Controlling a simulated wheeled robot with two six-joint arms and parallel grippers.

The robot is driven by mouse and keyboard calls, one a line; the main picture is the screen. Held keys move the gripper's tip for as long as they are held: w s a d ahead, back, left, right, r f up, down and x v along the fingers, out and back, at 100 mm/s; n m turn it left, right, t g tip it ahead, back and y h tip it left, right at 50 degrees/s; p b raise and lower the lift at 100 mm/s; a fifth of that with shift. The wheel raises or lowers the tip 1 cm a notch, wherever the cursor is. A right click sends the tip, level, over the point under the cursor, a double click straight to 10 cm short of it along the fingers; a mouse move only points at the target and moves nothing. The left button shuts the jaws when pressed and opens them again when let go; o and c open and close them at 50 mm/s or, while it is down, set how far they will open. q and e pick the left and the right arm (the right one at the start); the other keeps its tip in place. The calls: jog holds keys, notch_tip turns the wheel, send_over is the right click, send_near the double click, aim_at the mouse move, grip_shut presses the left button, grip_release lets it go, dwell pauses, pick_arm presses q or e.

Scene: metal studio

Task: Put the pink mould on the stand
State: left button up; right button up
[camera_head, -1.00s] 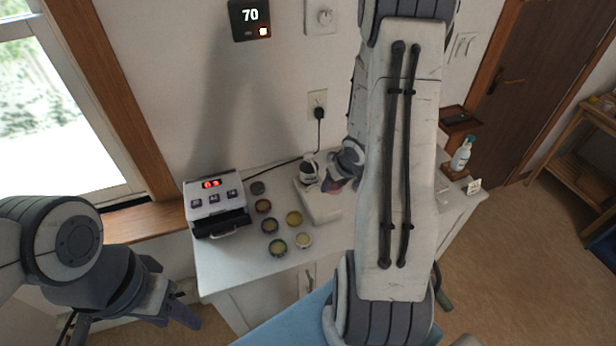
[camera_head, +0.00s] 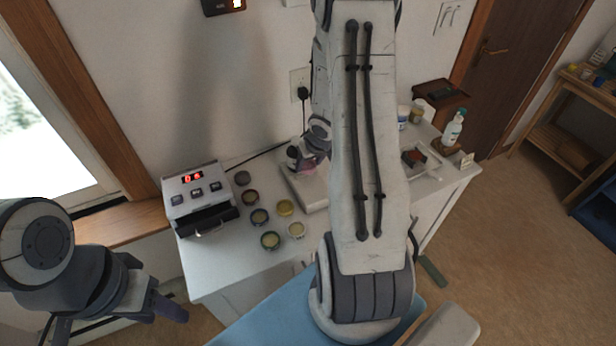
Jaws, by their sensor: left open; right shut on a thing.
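My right gripper (camera_head: 312,155) reaches down over the white platform (camera_head: 313,196) on the bench, left of my large forearm. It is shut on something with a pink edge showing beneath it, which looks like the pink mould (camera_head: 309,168). Most of the mould is hidden by the gripper. I cannot tell whether it touches the platform. I cannot tell for sure which thing is the stand; the white platform may be it. My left gripper (camera_head: 172,310) is open and empty at the lower left, in front of the bench and away from it.
A white device with a red display (camera_head: 199,194) stands at the bench's left end. Several small round jars (camera_head: 285,208) lie between it and the platform. At the right are a small dark tray (camera_head: 420,160), more jars and a spray bottle (camera_head: 454,127).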

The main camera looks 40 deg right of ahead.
aim_at(309, 171)
notch_tip(309, 171, down, 4)
jog(key=b, duration=0.3)
jog(key=shift+w+a+f+b, duration=0.1)
jog(key=shift+w+f+b, duration=0.1)
jog(key=shift+b, duration=0.1)
jog(key=shift+r, duration=0.15)
jog(key=o, duration=1.3)
